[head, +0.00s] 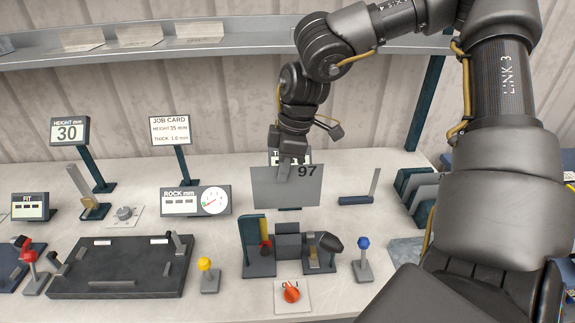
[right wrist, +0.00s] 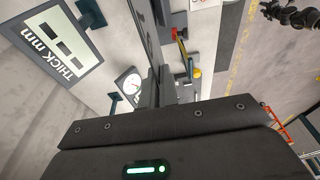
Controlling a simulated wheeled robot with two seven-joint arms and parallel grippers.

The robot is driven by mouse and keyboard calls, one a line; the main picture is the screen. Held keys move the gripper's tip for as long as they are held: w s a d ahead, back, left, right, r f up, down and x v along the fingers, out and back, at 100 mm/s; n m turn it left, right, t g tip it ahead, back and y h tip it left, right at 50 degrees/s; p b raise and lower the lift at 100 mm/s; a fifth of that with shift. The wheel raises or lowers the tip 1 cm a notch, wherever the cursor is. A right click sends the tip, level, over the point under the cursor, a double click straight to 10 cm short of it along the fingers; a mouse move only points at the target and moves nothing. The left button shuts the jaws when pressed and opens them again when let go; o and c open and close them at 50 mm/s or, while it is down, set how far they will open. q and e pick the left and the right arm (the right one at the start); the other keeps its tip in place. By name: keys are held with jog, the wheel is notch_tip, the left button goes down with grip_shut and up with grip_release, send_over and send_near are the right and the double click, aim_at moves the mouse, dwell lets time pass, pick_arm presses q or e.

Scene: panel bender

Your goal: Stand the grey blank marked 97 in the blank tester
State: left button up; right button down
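The grey blank marked 97 (head: 300,190) is a flat upright plate at the middle of the bench in the head view. My right gripper (head: 285,168) is shut on its upper edge from above. In the right wrist view the fingers (right wrist: 155,86) grip the blank (right wrist: 149,35), seen nearly edge-on. A display reading THICK mm (right wrist: 62,45), partly hidden behind the blank in the head view, stands behind it. A dark base (head: 290,209) shows just under the blank's lower edge; I cannot tell whether the blank touches it. No left gripper can be made out.
A ROCK mm gauge (head: 196,201) stands left of the blank, a small angled stand (head: 360,197) right of it. A clamp fixture (head: 288,240) and orange knob (head: 291,292) are in front. A rack of plates (head: 420,190) stands at right, a dark bending bed (head: 120,270) at front left.

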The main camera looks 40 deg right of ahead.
aim_at(293, 188)
notch_tip(293, 188, down, 12)
jog(key=b, duration=0.6)
jog(key=shift+r, duration=0.15)
jog(key=shift+f+b, duration=0.8)
jog(key=shift+b, duration=0.3)
jog(key=shift+f+b, duration=1.5)
jog(key=shift+b, duration=0.35)
jog(key=c, duration=1.6)
grip_release()
jog(key=shift+r, duration=0.1)
jog(key=r, duration=0.3)
jog(key=d+r, duration=0.1)
jog(key=r, duration=0.2)
jog(key=s+r+b, duration=0.1)
jog(key=r, duration=0.2)
jog(key=shift+d+r, duration=0.1)
jog(key=shift+d, duration=0.15)
jog(key=shift+s+d+r, duration=0.1)
jog(key=shift+s+r, duration=0.1)
jog(key=shift+r, duration=0.5)
